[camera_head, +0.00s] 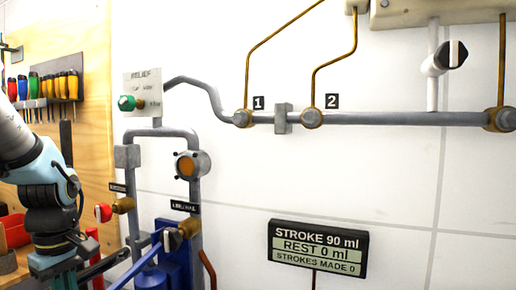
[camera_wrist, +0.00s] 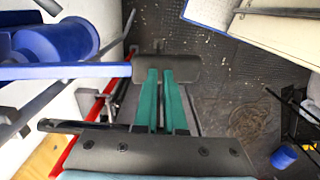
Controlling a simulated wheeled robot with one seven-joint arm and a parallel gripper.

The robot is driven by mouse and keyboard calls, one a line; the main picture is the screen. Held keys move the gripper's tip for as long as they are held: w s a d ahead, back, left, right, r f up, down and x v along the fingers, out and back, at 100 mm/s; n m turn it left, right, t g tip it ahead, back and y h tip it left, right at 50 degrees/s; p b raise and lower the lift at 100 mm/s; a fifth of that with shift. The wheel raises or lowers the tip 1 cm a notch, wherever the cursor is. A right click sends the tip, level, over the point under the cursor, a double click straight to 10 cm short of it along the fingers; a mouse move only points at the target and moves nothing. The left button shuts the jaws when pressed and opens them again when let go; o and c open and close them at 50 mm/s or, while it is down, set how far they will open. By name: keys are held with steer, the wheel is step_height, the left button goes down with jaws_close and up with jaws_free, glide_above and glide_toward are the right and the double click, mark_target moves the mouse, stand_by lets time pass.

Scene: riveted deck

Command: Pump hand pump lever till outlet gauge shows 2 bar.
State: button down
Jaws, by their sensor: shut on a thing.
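The hand pump's blue body (camera_head: 172,262) stands at the lower middle-left in the head view, with its blue lever bar (camera_head: 140,266) slanting down to the left. The wrist view shows the blue body (camera_wrist: 55,42), the lever bar (camera_wrist: 70,71) and the dark grip (camera_wrist: 188,68) at its end. My gripper (camera_wrist: 160,74) has its green fingers closed on that grip. In the head view my gripper (camera_head: 62,279) is at the lower left, its tips partly cut off. A round orange-faced fitting (camera_head: 187,166) sits on the pipe; no pressure reading is legible.
A display (camera_head: 317,249) reads stroke 90 ml, rest 0 ml, strokes made 0. A red-handled valve (camera_head: 104,212), a black-and-white-handled valve (camera_head: 173,239) and a green relief knob (camera_head: 127,103) are near the pump. A tool board (camera_head: 92,120) stands left. Dark floor (camera_wrist: 230,85) shows below.

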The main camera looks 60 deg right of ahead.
step_height(320, 180, up, 12)
steer(key=p, duration=1)
steer(key=shift+f, duration=0.2)
stand_by(0.9)
steer(key=shift+f+b, duration=2.25)
steer(key=shift+f, duration=1.35)
step_height(320, 180, up, 7)
steer(key=p, duration=0.6)
steer(key=shift+r, duration=0.1)
